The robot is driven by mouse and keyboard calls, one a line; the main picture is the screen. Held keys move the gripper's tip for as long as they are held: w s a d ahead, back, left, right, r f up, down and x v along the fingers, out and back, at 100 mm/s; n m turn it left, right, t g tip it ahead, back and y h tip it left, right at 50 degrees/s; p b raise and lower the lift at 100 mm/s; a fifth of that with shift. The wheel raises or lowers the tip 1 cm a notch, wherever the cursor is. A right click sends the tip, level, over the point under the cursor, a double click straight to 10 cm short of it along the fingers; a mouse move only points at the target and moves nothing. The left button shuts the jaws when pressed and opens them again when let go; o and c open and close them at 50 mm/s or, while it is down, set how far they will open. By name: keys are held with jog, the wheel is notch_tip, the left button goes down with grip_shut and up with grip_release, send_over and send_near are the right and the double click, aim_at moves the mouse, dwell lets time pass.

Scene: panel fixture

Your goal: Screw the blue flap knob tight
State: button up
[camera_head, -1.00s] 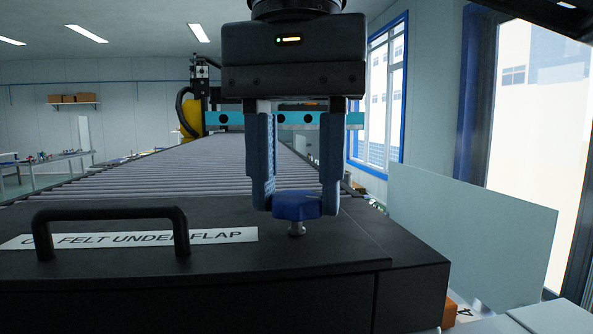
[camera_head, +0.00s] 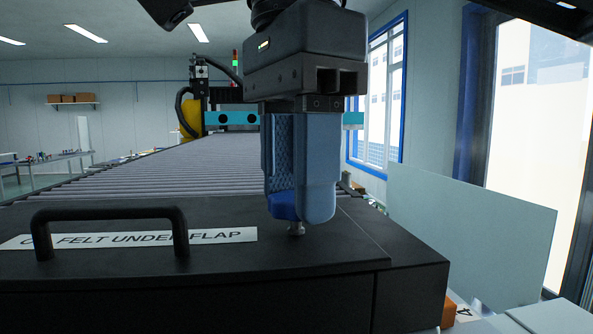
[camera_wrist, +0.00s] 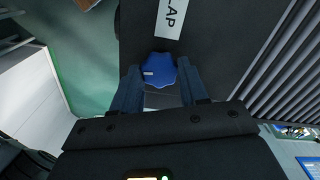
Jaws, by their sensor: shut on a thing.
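The blue flap knob (camera_head: 284,205) sits on a short metal stud (camera_head: 297,229) on top of the black flap (camera_head: 335,262), near its right end. Part of the stud shows below the knob. My gripper (camera_head: 303,208) points down over the flap, its two fingers shut on the knob from its sides. In the head view the nearer finger hides the right part of the knob. In the wrist view the lobed knob (camera_wrist: 159,70) shows between the fingertips (camera_wrist: 160,78).
A black bar handle (camera_head: 110,214) stands on the flap to the left, beside a white label (camera_head: 222,235) with printed text. A slatted bed (camera_head: 190,165) stretches behind. A pale panel (camera_head: 470,232) stands upright at the right.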

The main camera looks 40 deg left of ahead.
jog(key=shift+m, duration=0.6)
jog(key=o, duration=1.1)
jog(key=shift+c, duration=0.2)
jog(key=shift+r, duration=0.1)
jog(key=shift+r, duration=3.8)
